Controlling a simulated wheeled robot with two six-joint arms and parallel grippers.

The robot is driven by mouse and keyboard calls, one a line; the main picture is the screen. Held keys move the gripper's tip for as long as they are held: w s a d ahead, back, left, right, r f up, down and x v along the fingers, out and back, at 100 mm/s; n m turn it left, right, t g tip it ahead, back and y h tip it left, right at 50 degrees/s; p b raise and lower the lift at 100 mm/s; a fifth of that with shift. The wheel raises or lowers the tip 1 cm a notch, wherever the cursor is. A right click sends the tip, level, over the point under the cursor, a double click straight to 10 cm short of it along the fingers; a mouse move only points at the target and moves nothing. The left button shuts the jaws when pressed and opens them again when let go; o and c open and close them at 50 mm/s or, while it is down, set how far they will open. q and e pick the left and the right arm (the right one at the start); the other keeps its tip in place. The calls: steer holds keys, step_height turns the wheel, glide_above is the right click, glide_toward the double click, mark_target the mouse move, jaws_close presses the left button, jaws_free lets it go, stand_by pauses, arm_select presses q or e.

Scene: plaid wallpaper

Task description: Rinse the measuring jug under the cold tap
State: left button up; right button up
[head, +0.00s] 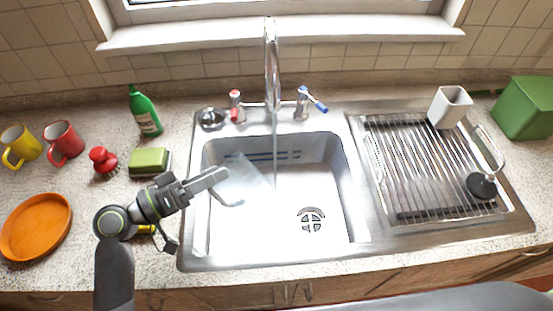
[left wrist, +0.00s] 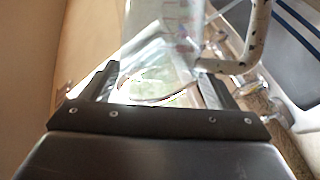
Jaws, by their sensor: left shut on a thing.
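The clear measuring jug (head: 247,172) is tilted in the left part of the sink basin, faint against the steel. It fills the upper middle of the left wrist view (left wrist: 175,28), where coloured marks show on its wall. My left gripper (head: 222,184) is shut on the jug, at its left side. The tap (head: 271,62) has a thin water stream falling beside or onto the jug's right end; I cannot tell if water enters it. The blue-ended cold handle (head: 312,98) points out to the right; the red-ended one (head: 236,100) stands left. My right gripper is not in view.
The sink rim (head: 362,225) surrounds the basin. A sponge (head: 150,162), red brush (head: 103,159), green bottle (head: 145,111), mugs (head: 66,141) and orange plate (head: 36,226) stand left. A draining rack (head: 415,165) with a white cup (head: 450,106) is right. The basin's right half is clear.

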arm_select(q)
steer(key=s+a+b, duration=0.2)
steer(key=s+a, duration=0.3)
steer(key=s, duration=0.2)
stand_by(1.2)
steer(key=shift+w+a, duration=0.1)
steer(key=shift+w, duration=0.05)
steer(key=w+a+n+t+y, duration=0.5)
steer(key=w+n+t+y, duration=0.1)
steer(key=t+y, duration=0.1)
steer(key=shift+w+r+n+t, duration=0.15)
steer(key=shift+n+t, duration=0.15)
steer(key=shift+n, duration=0.1)
steer(key=shift+d, duration=0.1)
stand_by(0.5)
